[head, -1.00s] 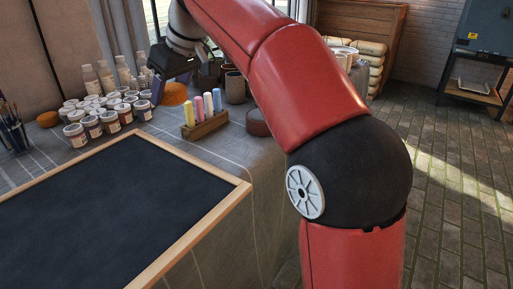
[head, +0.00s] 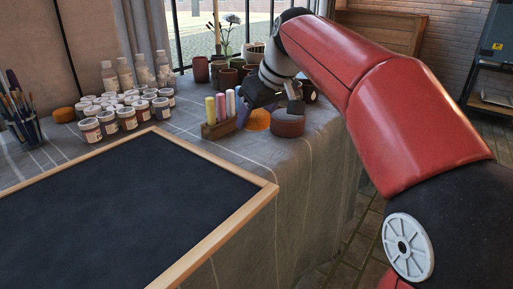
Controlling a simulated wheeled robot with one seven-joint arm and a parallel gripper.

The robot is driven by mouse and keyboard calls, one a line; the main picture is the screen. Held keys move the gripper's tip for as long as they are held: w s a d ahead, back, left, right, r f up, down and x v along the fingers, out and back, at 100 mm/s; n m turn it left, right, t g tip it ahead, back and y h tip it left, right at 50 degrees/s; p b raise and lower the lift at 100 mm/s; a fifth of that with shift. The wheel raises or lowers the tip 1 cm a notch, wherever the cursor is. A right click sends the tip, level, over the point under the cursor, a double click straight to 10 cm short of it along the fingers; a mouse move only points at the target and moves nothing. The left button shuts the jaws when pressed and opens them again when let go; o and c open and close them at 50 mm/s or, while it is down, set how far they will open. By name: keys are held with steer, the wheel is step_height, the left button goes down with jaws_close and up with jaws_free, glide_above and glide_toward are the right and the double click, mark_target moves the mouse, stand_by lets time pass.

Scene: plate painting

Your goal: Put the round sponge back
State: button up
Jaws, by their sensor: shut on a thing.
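The round sponge (head: 259,120) is an orange disc, between the chalk holder and a reddish-brown round block (head: 288,124). My gripper (head: 250,109) is above and against the sponge, shut on it; a purple finger shows at its left side. The far finger and the exact grip are hidden. I cannot tell whether the sponge touches the cloth or hangs just above it. The block stands close to its right, and the two overlap in the view.
A wooden holder (head: 219,129) with several coloured chalks stands close left of my gripper. Paint jars (head: 127,118), a small orange round piece (head: 64,114) and brushes (head: 22,115) stand farther left. Pots (head: 229,77) stand behind. A framed blackboard (head: 130,215) fills the front.

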mark_target(251, 149)
steer(key=shift+f+b, duration=0.55)
steer(key=shift+f, duration=2.65)
steer(key=shift+f, duration=0.2)
steer(key=o, duration=1)
steer(key=shift+c, duration=0.2)
